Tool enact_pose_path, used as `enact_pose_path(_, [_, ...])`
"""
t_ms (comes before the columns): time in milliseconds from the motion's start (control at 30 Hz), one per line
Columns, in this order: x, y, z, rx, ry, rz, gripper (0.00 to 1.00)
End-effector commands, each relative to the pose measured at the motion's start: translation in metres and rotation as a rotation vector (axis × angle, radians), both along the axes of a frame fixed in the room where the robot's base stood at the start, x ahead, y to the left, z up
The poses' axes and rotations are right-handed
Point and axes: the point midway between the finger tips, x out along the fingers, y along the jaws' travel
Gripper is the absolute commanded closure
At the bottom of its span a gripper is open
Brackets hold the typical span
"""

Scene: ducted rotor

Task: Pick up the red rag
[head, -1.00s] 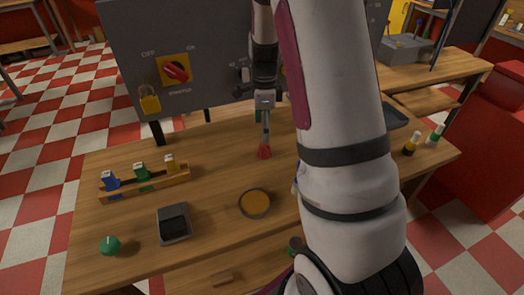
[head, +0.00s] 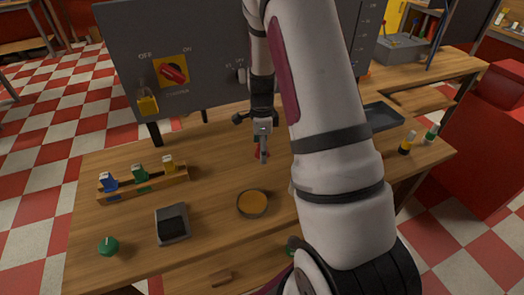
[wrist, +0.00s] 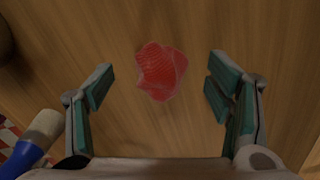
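The red rag (wrist: 161,71) lies crumpled on the wooden table in the wrist view, between and beyond my open fingers. The fingers appear to be above the table, apart from the rag.
A blue-and-white bottle (wrist: 35,140) stands near my left finger in the wrist view. The table also holds an orange round dish (head: 252,204), a grey box (head: 173,224), a wooden rack (head: 145,184) and a dark tray (head: 381,118). A grey panel (head: 120,60) rises behind.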

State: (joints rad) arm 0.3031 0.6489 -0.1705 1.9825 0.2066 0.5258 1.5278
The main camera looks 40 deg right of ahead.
Motion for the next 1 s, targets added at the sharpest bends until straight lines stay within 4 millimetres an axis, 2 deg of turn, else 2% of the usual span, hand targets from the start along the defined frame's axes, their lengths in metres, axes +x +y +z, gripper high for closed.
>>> enact_pose_path(33, [0.0,0.0,0.0,0.0,0.0,0.0,0.38])
enact_pose_path(200, [0.0,0.0,0.0,0.0,0.0,0.0,0.76])
enact_pose_path(267, [0.0,0.0,0.0,0.0,0.0,0.0,0.77])
enact_pose_path(300, [0.0,0.0,0.0,0.0,0.0,0.0,0.82])
enact_pose_path(500, [0.0,0.0,0.002,0.0,0.0,0.0,0.82])
enact_pose_path(633, [0.001,0.0,0.013,-0.001,-0.002,0.0,0.82])
enact_pose_path(1000, [0.001,0.0,0.08,-0.002,-0.003,0.001,0.82])
